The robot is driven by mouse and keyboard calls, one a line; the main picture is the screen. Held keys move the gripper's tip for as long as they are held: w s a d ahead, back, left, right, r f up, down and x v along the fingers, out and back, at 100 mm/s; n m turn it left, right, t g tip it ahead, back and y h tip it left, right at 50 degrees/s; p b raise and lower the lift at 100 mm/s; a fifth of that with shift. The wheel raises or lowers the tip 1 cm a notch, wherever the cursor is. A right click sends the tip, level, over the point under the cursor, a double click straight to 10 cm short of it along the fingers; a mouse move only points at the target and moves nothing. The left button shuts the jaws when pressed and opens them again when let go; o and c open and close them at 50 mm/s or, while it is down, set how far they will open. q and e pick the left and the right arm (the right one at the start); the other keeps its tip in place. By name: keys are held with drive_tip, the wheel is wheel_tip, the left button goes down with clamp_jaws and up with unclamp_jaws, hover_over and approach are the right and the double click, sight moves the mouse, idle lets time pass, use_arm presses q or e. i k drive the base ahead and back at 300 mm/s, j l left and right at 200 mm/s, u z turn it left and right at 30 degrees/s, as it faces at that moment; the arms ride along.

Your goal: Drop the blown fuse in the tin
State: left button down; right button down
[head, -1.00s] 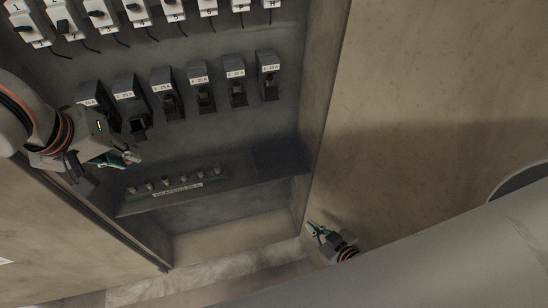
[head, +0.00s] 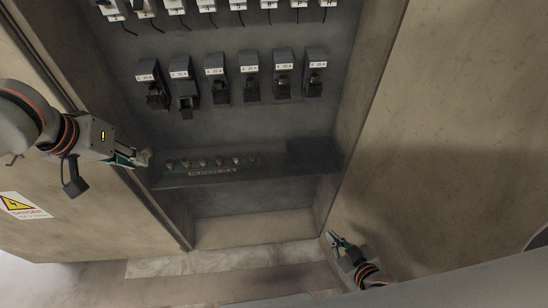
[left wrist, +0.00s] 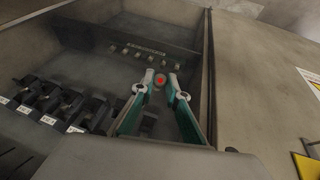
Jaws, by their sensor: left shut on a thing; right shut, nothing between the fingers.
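My left gripper (head: 136,158) is shut on a small pale fuse (head: 146,157) at the left side of the cabinet, left of the shelf's row of fuses. In the left wrist view the fuse (left wrist: 160,80) shows end-on between the teal fingertips (left wrist: 160,88), with an orange-red spot at its centre. My right gripper (head: 333,237) is shut and empty, low by the cabinet's right edge. I cannot make out the tin for certain. A dark rectangular patch (head: 312,154) lies at the shelf's right end, too dark to identify.
Several dark fuse holders (head: 217,86) line the panel; the second from the left (head: 185,102) hangs lower. Several upright fuses (head: 203,163) stand behind a label on the shelf. The open door (head: 80,190) with a danger sign (head: 20,206) is at left.

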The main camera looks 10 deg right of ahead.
sight(301, 166)
drive_tip(key=k+j+z, duration=0.35)
drive_tip(key=k, duration=0.15)
drive_tip(key=z, duration=1.35)
